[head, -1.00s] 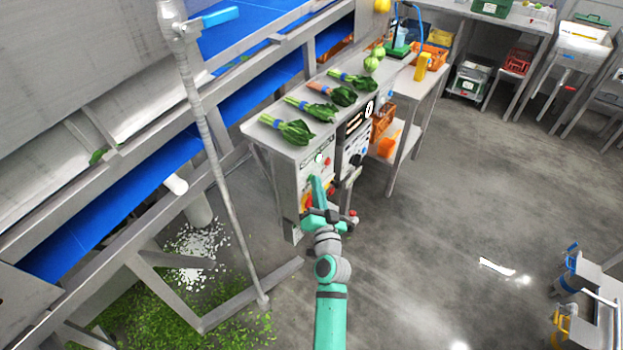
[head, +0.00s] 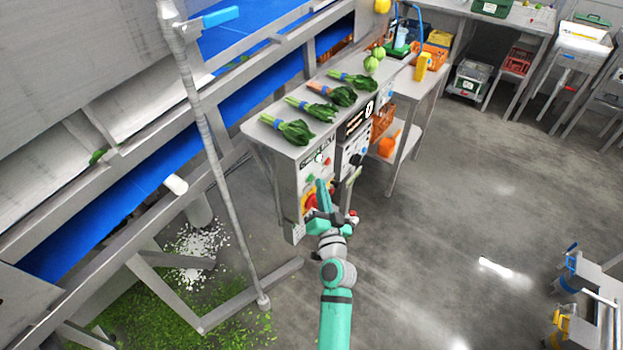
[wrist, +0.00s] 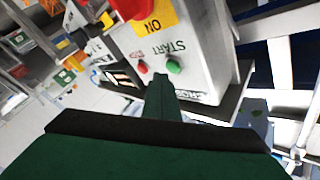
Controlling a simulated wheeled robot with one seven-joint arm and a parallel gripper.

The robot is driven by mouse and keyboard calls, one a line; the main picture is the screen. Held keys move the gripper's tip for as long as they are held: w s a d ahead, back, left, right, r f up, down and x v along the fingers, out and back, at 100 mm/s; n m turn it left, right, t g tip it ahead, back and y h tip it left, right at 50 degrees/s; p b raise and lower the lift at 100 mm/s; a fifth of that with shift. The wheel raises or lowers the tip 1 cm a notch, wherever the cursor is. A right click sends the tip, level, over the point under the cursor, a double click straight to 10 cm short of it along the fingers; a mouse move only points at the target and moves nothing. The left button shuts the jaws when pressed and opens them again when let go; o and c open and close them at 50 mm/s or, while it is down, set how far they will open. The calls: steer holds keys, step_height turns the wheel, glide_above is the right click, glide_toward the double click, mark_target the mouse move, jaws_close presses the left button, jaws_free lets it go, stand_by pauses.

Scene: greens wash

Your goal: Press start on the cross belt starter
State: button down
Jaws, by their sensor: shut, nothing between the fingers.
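The cross belt starter (head: 291,190) is a grey box under the end of the steel table. In the wrist view its face (wrist: 205,48) appears turned over, with a green button (wrist: 174,66) beside the word START and a red button (wrist: 142,67) next to it. A red rotary switch on a yellow plate (wrist: 168,12) marked ON is at the top of that view. My gripper (head: 320,183) is shut and empty in front of the box. Its fingertips (wrist: 160,78) appear between and just below the two buttons; I cannot tell whether they touch the panel.
A second control box (head: 345,150) with a lever stands close to the right. Bunches of greens (head: 292,131) lie on the table above. A slanting pole (head: 215,160) and frame stand to the left.

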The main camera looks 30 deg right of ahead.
steer(key=shift+s+d, duration=0.3)
steer(key=shift+s, duration=0.45)
steer(key=shift+s+d, duration=0.35)
steer(key=shift+s, duration=0.45)
steer(key=shift+s+d, duration=0.3)
steer(key=shift+s, duration=0.45)
steer(key=s+a+f+n+g+y, duration=0.1)
steer(key=s+a+f, duration=0.35)
steer(key=a, duration=0.25)
steer(key=s+a+f+n+y, duration=0.1)
steer(key=s+a+f+n, duration=0.1)
steer(key=s+a+f, duration=0.35)
steer(key=s+a+f+n+g, duration=0.1)
steer(key=s+a+f, duration=0.3)
steer(key=a, duration=0.6)
steer(key=s+a+r+n+y, duration=0.2)
steer(key=s+a+r+n, duration=0.2)
steer(key=s+a, duration=0.3)
steer(key=s+a+r+n+y, duration=0.3)
steer(key=s+a, duration=0.4)
steer(key=s, duration=0.7)
steer(key=shift+r+n+g+y, duration=0.3)
steer(key=shift+r+n, duration=0.2)
steer(key=shift+r, duration=0.25)
